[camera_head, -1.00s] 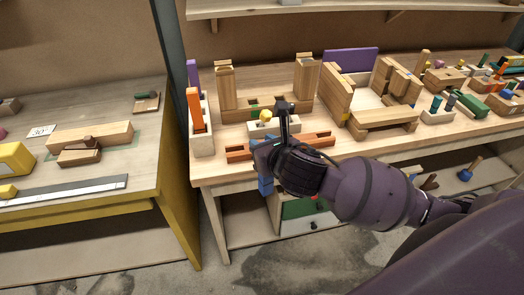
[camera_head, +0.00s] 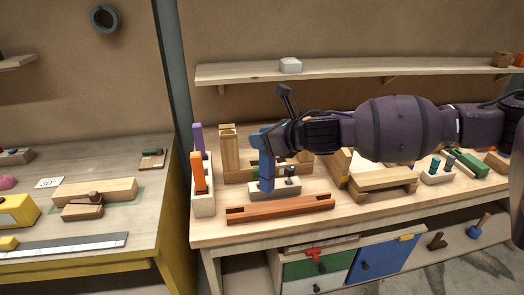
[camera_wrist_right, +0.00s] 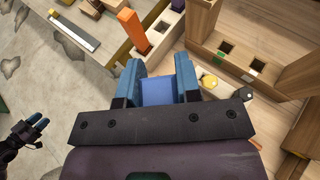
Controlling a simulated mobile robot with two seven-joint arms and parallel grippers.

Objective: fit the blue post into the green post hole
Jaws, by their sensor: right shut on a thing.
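My right gripper (camera_head: 262,140) is shut on the blue post (camera_head: 267,174) and holds it upright, pointing down, over the bench. In the right wrist view the blue post (camera_wrist_right: 158,91) sits between the two blue fingers. The green post hole (camera_wrist_right: 227,48) is a dark square opening with a green mark beside it, in a wooden beam to the right of the fingers in that view. The post is apart from this hole. In the head view the arm and post partly hide the beam. My left gripper (camera_wrist_right: 36,123) shows small at the left edge of the wrist view; its opening is unclear.
A pale block with an orange post (camera_head: 197,172) stands left of the beam. A reddish slotted bar (camera_head: 280,209) lies at the bench front. Wooden uprights (camera_head: 229,150) rise behind.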

